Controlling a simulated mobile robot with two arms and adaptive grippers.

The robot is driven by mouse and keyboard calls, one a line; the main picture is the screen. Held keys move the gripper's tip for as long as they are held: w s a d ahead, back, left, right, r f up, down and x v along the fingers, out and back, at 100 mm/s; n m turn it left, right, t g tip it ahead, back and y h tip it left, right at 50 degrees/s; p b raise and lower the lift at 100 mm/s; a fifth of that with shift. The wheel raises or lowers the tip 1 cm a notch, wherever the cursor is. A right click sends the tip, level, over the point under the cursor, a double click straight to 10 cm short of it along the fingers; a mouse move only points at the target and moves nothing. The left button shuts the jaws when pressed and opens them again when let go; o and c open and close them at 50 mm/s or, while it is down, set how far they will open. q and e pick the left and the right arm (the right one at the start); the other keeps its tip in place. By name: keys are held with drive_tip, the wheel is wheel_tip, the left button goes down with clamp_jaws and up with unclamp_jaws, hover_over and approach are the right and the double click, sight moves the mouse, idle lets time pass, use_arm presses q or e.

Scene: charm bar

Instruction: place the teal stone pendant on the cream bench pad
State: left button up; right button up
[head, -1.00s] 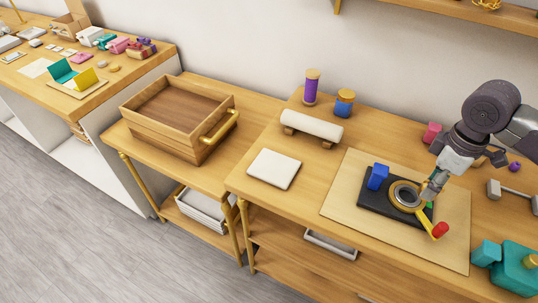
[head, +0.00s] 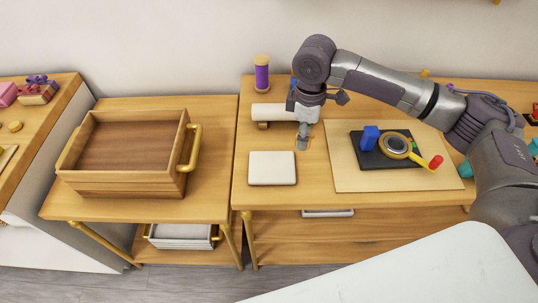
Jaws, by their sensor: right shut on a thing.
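The cream bench pad (head: 272,168) is a pale square lying flat and bare near the front left of the workbench. My right gripper (head: 302,146) points down just beyond the pad's back right corner, in front of the white roll. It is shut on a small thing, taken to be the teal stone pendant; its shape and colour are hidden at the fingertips. My left gripper is not in view.
A white roll (head: 273,112) on a wooden stand and a purple spool (head: 262,76) stand behind the pad. A tan mat (head: 350,178) with a dark tool base (head: 371,157) lies to the right. A wooden crate (head: 125,189) stands on the left table.

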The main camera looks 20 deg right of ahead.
drive_tip(key=a+f, duration=0.1)
drive_tip(key=a, duration=0.1)
drive_tip(key=w+a+f, duration=0.1)
drive_tip(key=a, duration=0.1)
drive_tip(key=a+f+p, duration=0.1)
drive_tip(key=a+f, duration=0.1)
drive_tip(key=a, duration=0.1)
drive_tip(key=shift+w, duration=0.4)
drive_tip(key=shift+a+f, duration=0.15)
drive_tip(key=shift+a, duration=0.1)
drive_tip(key=shift+f, duration=0.3)
wheel_tip(320, 180, down, 4)
drive_tip(key=shift+r+p, duration=0.2)
drive_tip(key=shift+p, duration=0.45)
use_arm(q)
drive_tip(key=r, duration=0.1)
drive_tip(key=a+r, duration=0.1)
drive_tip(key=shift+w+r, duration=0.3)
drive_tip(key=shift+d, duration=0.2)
use_arm(e)
drive_tip(key=o, duration=1.2)
drive_tip(key=shift+f, duration=0.1)
drive_tip(key=shift+c, duration=0.2)
